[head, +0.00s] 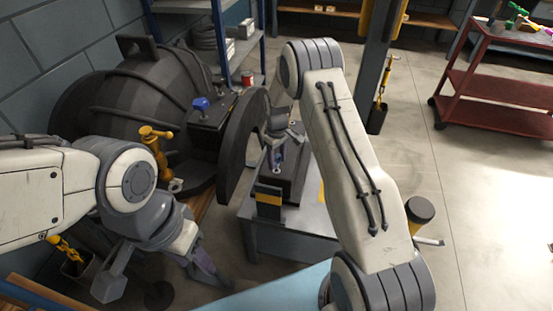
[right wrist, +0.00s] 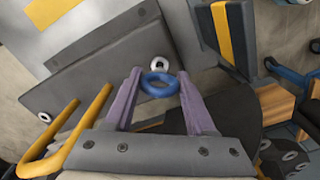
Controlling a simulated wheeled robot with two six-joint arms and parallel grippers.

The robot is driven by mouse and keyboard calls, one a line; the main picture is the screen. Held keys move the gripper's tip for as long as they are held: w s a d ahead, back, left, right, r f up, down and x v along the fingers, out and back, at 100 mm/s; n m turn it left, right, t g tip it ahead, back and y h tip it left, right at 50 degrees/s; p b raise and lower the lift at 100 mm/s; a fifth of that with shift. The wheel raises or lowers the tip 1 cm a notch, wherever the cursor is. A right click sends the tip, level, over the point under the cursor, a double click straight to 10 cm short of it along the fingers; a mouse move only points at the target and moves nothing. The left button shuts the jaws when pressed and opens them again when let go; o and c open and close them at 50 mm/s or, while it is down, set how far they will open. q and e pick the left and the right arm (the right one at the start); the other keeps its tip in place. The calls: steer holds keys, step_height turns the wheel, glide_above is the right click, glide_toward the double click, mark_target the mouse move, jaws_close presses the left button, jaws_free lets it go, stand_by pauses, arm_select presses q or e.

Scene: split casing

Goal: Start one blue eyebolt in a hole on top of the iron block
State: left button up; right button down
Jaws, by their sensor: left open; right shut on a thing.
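The blue eyebolt (right wrist: 160,84) is in the right wrist view, its ring between the purple fingertips of my right gripper (right wrist: 158,88). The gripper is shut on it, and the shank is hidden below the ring. The iron block (head: 294,186) is a dark block on a grey stand; its top also shows in the right wrist view (right wrist: 95,88). I cannot tell whether the eyebolt touches the block. My left gripper (head: 163,283) is open and empty, low at the left.
A big dark round casing (head: 150,100) stands left of the block, with its flange (head: 240,145) close to my right gripper. A blue-topped part (head: 201,103) and a yellow fitting (head: 155,140) are on it.

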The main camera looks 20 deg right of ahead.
steer(key=shift+f+b, duration=0.5)
steer(key=shift+f, duration=0.4)
stand_by(0.3)
